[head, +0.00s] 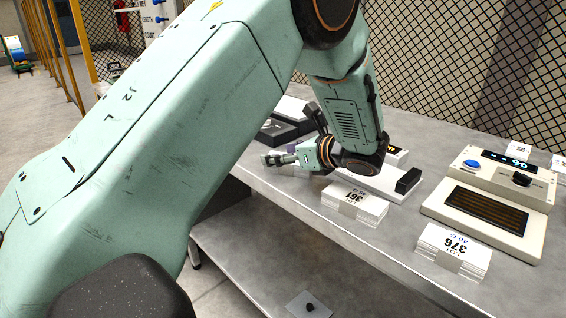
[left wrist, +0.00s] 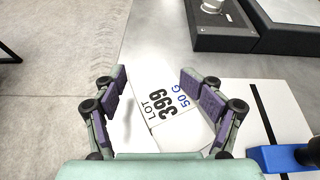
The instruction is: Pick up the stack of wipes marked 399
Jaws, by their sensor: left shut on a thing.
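The stack of wipes marked 399 (left wrist: 172,104) is white, with "LOT 399" in black and "50 G" in blue. In the left wrist view it lies between the two purple-padded fingers of my left gripper (left wrist: 158,88), which is shut on it. In the head view my left gripper (head: 283,158) is at the bench's left part, near its front edge. I cannot make out the 399 stack there. My right gripper is not in view.
Stacks marked 361 (head: 354,204) and 376 (head: 452,250) lie on the grey bench (head: 400,240). A beige device (head: 490,200) with a display and blue button stands at right. A dark-framed unit (left wrist: 222,27) is beyond the gripper. A mesh fence (head: 450,80) runs behind.

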